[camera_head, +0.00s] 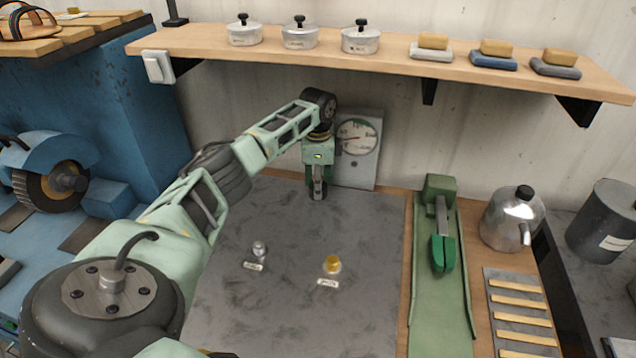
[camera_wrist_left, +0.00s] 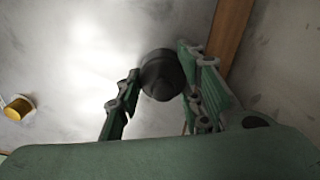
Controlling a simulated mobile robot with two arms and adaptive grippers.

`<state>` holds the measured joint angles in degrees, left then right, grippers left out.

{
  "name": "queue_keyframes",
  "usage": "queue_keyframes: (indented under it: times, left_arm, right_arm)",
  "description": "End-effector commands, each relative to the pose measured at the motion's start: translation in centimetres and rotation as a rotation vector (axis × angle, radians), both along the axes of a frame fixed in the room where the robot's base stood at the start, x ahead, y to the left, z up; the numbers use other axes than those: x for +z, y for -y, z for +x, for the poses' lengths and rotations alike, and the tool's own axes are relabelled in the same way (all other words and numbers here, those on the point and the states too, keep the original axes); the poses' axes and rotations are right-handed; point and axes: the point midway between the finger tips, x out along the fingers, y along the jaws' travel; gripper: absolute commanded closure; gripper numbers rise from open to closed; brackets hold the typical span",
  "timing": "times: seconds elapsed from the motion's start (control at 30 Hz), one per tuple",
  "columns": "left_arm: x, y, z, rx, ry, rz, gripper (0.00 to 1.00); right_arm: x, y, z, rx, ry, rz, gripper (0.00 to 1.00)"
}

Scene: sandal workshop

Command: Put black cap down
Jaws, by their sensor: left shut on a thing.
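The black cap (camera_wrist_left: 162,75) is a small dark round piece between the fingers of my left gripper (camera_wrist_left: 155,88) in the left wrist view. The left gripper (camera_head: 318,194) is shut on it. In the head view the gripper points down over the back part of the grey mat (camera_head: 300,310), in front of the gauge. The cap is mostly hidden there by the fingers. I cannot tell whether it touches the mat. My right gripper is not in view.
A gold piece (camera_head: 332,265) and a silver piece (camera_head: 259,249) stand on the mat, each with a label. A gauge panel (camera_head: 358,150) stands behind the gripper. A green press (camera_head: 442,240) and a kettle (camera_head: 512,218) are at right. A shelf (camera_head: 390,64) overhangs the back.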

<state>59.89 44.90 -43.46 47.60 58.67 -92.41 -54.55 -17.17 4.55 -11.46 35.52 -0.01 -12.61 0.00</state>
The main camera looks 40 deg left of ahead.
Motion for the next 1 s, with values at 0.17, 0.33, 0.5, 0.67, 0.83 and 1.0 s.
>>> queue_keyframes:
  times: [0.17, 0.33, 0.5, 0.67, 0.83, 1.0]
  left_arm:
    - [-0.3, 0.0, 0.0, 0.0, -0.001, 0.001, 0.63]
    - [-0.3, 0.0, 0.0, 0.0, -0.001, 0.001, 0.48]
    - [-0.3, 0.0, 0.0, 0.0, -0.001, 0.001, 0.46]
    - [-0.2, 0.0, 0.0, 0.0, 0.0, 0.0, 0.46]
    - [1.4, 0.0, 0.1, 0.0, 0.004, 0.001, 0.46]
    - [4.4, 0.0, 0.1, 0.001, 0.004, 0.0, 0.46]
  right_arm:
    - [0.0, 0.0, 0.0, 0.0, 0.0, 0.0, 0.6]
    - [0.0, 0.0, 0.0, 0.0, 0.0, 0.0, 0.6]
    - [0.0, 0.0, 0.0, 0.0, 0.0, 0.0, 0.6]
    - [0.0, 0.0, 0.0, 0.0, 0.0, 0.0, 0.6]
    - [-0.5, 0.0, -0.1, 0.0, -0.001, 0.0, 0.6]
    - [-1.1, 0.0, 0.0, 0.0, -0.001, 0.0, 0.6]
